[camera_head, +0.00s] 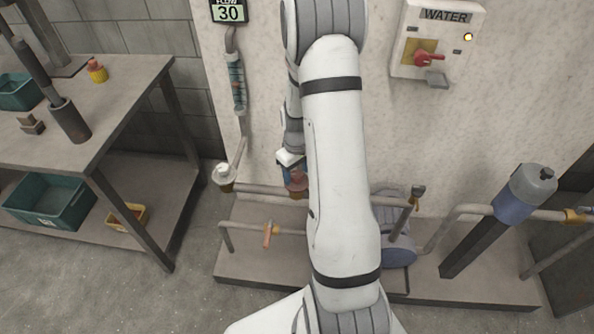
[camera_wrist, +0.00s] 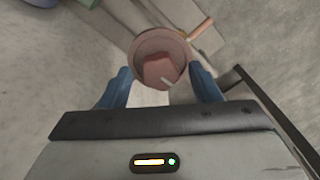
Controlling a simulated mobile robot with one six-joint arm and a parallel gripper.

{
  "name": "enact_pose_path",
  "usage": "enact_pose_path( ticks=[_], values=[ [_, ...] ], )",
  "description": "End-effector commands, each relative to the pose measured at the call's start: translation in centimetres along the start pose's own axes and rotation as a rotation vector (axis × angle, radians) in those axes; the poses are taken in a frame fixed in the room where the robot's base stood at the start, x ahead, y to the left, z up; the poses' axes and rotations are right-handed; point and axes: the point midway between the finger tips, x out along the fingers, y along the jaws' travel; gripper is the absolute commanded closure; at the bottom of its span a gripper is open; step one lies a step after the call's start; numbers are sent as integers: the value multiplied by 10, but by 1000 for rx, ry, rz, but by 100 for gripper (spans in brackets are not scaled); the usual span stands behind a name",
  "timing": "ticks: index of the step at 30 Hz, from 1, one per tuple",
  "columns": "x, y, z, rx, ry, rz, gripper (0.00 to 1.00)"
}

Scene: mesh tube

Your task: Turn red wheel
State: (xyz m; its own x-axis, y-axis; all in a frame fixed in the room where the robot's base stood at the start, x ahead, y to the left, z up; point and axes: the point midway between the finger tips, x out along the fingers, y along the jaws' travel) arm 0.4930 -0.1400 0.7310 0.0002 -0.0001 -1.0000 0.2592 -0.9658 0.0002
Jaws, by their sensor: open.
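The red wheel (camera_wrist: 160,58) shows in the wrist view as a dull reddish round piece with a darker red, angular middle. My gripper (camera_wrist: 163,82) is open, with its blue fingers to the left and right of the wheel's lower part. I cannot tell whether either finger touches it. In the head view the wheel (camera_head: 297,184) is a small reddish patch on the pipework, largely hidden by my arm. My gripper (camera_head: 290,168) is just above it there, also partly hidden.
A pipe with an orange lever (camera_head: 268,233) is left of my arm. A grey-blue tank (camera_head: 524,194) stands at the right. A WATER panel (camera_head: 436,42) with a red switch and a FLOW display (camera_head: 229,11) reading 30 are on the wall. A workbench (camera_head: 120,75) stands at the left.

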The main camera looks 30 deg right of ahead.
Motion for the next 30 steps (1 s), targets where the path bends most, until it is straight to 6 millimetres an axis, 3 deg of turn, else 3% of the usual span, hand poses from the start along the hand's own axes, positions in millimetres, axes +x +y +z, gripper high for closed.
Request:
enact_pose_path(
  ticks=[7,18,30],
  values=[
    [-10,0,0,0,2,1,43],
    [-68,0,0,0,2,2,43],
    [-78,0,0,0,0,0,43]
  ],
)
